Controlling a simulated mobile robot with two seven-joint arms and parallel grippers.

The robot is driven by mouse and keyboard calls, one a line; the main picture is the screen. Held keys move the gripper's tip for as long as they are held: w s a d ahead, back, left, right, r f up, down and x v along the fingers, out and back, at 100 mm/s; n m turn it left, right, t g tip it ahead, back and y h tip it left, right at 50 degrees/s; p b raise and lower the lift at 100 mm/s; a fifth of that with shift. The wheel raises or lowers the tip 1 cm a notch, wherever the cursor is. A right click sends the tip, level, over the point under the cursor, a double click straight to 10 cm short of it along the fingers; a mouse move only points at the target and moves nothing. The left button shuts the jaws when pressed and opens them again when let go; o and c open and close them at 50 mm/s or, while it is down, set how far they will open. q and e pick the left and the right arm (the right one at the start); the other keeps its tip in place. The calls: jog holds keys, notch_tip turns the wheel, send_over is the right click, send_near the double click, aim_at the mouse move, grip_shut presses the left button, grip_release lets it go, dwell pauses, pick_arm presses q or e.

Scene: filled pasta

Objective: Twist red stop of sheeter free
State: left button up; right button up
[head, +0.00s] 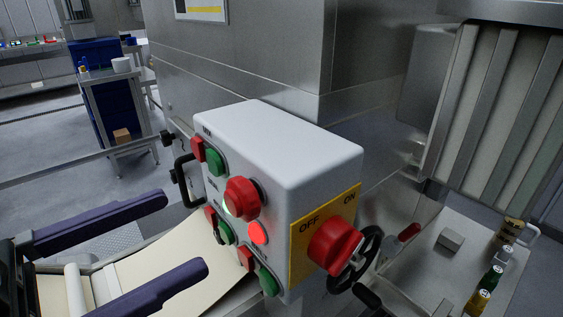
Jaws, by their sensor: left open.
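The sheeter's control box (290,145) is pale grey and stands in the middle of the head view. The red stop (242,198), a mushroom-shaped button, sticks out of its front face among green and red buttons. A lit red lamp (258,232) is just below it. My left gripper (184,231) comes in from the lower left with its two dark purple fingers wide apart. It is open and empty, and its fingertips are left of the stop, apart from it. My right gripper is not in view.
A red rotary switch (333,246) on a yellow OFF/ON plate (300,262) juts from the box's right side, beside a black handwheel (368,252). A black handle (182,180) is left of the box. A pale dough sheet (165,262) lies below. Small bottles (491,279) stand at right.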

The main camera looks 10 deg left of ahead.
aim_at(230, 204)
pick_arm(q)
jog(key=x, duration=0.6)
jog(key=shift+w+d+p, duration=0.2)
jog(key=shift+w+p, duration=0.1)
jog(key=shift+w, duration=0.05)
jog(key=shift+c, duration=0.2)
grip_shut()
